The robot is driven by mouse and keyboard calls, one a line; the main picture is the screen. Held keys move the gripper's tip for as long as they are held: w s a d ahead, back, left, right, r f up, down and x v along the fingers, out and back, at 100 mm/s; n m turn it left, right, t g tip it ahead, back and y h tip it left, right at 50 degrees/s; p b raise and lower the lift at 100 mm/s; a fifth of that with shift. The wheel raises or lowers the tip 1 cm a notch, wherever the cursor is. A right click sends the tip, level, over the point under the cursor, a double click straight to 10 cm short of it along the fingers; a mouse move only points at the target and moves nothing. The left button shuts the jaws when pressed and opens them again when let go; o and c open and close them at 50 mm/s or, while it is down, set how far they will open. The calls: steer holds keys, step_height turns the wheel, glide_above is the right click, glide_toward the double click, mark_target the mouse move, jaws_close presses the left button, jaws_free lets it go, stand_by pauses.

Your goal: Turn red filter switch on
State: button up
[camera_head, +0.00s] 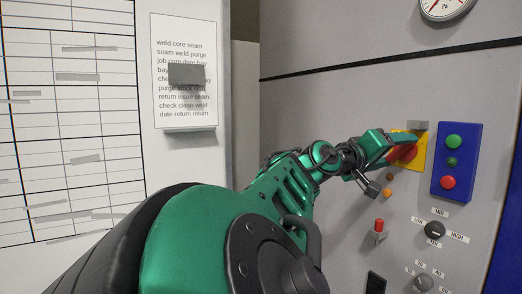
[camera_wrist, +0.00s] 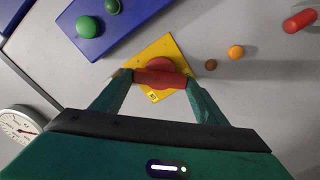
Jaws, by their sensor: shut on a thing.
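A red rotary switch (camera_head: 404,153) sits on a square yellow plate (camera_head: 417,143) on the grey panel. In the wrist view the switch (camera_wrist: 160,66) shows a round red base with a red bar handle (camera_wrist: 160,78) across it, and the yellow plate (camera_wrist: 153,96) lies behind. My gripper (camera_wrist: 157,80) is shut on the bar handle, one finger at each end. In the head view my gripper (camera_head: 398,146) reaches the switch from the left and hides part of it. The plate looks tilted in the wrist view. Any position marks on it are too small to read.
A blue box (camera_head: 460,160) with two green buttons and a red one is right of the plate. Below are brown and orange lamps (camera_head: 389,194), a red-tipped lever (camera_head: 379,228) and a black dial (camera_head: 435,230). A gauge (camera_head: 443,6) is above.

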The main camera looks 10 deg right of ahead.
steer(key=n, duration=0.4)
steer(key=shift+w+a+n, duration=0.25)
steer(key=shift+w+n, duration=0.05)
steer(key=shift+f+n, duration=0.15)
steer(key=shift+n, duration=1.75)
steer(key=o, duration=1)
steer(key=shift+o, duration=0.2)
steer(key=shift+s+d, duration=0.1)
steer(key=v, duration=1)
steer(key=shift+a, duration=0.4)
